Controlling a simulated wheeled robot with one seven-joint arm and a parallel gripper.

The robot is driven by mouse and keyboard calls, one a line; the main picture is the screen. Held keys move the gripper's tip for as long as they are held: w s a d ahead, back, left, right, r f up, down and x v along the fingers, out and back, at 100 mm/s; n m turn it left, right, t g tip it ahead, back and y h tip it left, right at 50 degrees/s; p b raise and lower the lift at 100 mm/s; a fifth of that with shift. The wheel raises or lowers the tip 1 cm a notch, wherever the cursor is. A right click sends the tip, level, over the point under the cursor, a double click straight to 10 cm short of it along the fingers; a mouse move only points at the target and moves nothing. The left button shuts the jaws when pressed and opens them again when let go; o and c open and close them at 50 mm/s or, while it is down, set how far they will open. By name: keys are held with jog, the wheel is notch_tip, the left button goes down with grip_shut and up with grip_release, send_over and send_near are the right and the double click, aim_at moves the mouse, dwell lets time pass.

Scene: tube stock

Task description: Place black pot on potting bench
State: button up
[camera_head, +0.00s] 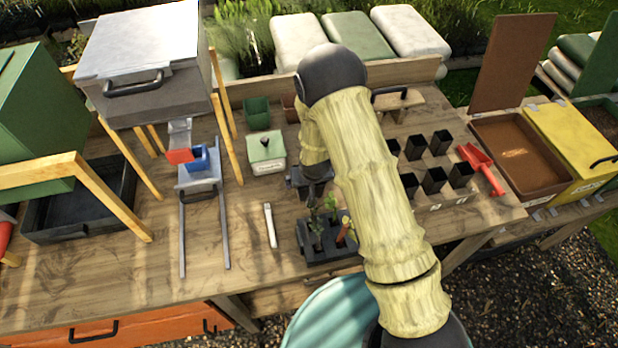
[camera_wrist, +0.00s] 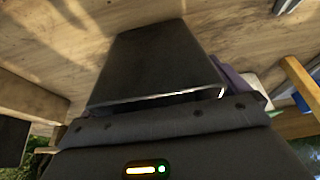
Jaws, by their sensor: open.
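The potting bench (camera_head: 130,280) is a wooden top across the head view. My gripper (camera_head: 314,182) is low over its middle, partly hidden by my arm, and open. A dark, square-edged shape (camera_head: 297,184) that looks like a black pot is right beside it on the bench; I cannot tell whether they touch. In the wrist view, a dark tapered block (camera_wrist: 155,65) fills the middle close to the camera; I cannot tell whether it is a pot or part of my gripper. Several black pots (camera_head: 440,142) stand in a rack at the right, partly behind my arm.
A black tray with seedlings (camera_head: 318,243) sits just in front of my gripper. A pale green box (camera_head: 267,155), a white marker-like stick (camera_head: 270,225) and a metal rail stand (camera_head: 198,176) lie to the left. A red scoop (camera_head: 482,168) is at the right. Bare wood shows front left.

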jog(key=b+v, duration=0.2)
jog(key=v, duration=1)
jog(key=shift+r, duration=0.15)
dwell(0.5)
jog(key=s+d+r+m, duration=0.1)
jog(key=s+d+r, duration=0.4)
jog(key=s+d, duration=0.2)
jog(key=s+d+r+m+g+h, duration=0.1)
jog(key=s+d+r+m, duration=0.1)
jog(key=s+d+r, duration=0.4)
jog(key=s+d, duration=0.1)
jog(key=d, duration=0.3)
jog(key=shift+g, duration=0.3)
jog(key=shift+w, duration=0.1)
